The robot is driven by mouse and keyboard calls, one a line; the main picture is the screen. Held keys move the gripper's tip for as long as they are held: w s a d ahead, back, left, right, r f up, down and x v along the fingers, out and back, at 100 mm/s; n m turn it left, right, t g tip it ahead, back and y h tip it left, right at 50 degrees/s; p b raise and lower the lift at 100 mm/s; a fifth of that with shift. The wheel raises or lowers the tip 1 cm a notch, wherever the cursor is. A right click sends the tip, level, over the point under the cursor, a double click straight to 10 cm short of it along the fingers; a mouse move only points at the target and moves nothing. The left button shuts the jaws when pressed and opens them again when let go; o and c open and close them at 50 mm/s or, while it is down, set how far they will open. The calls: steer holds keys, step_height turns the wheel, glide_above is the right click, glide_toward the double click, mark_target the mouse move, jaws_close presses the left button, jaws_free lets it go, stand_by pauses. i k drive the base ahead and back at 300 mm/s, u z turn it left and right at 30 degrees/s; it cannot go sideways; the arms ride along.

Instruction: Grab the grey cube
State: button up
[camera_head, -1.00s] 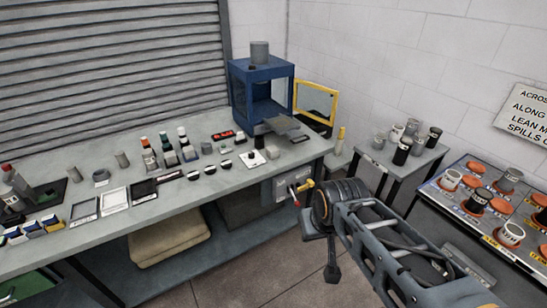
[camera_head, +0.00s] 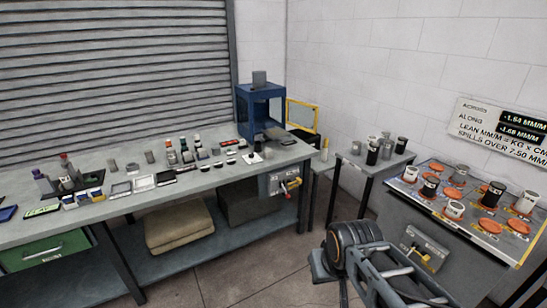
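A small grey block (camera_head: 259,79) sits on top of the blue frame (camera_head: 243,108) at the back right corner of the workbench. Its exact shape is hard to tell at this size. Several other small grey pieces stand on the bench, one of them a grey piece (camera_head: 150,157) left of the bottles; I cannot tell whether any is a cube. My arm (camera_head: 352,240) shows at the lower right, in front of the bench and well apart from these pieces. Its fingertips cannot be made out, and I see nothing held.
The workbench (camera_head: 215,178) carries bottles, trays and small parts. A side table (camera_head: 376,165) holds several cups. A panel (camera_head: 476,232) with cups on orange discs stands at the right. Open floor (camera_head: 265,268) lies between bench and arm.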

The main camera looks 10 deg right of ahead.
mark_target(268, 153)
steer(key=z, duration=0.35)
steer(key=i, duration=2.25)
steer(key=u, duration=1.45)
steer(key=i, duration=0.75)
steer(key=u, duration=0.85)
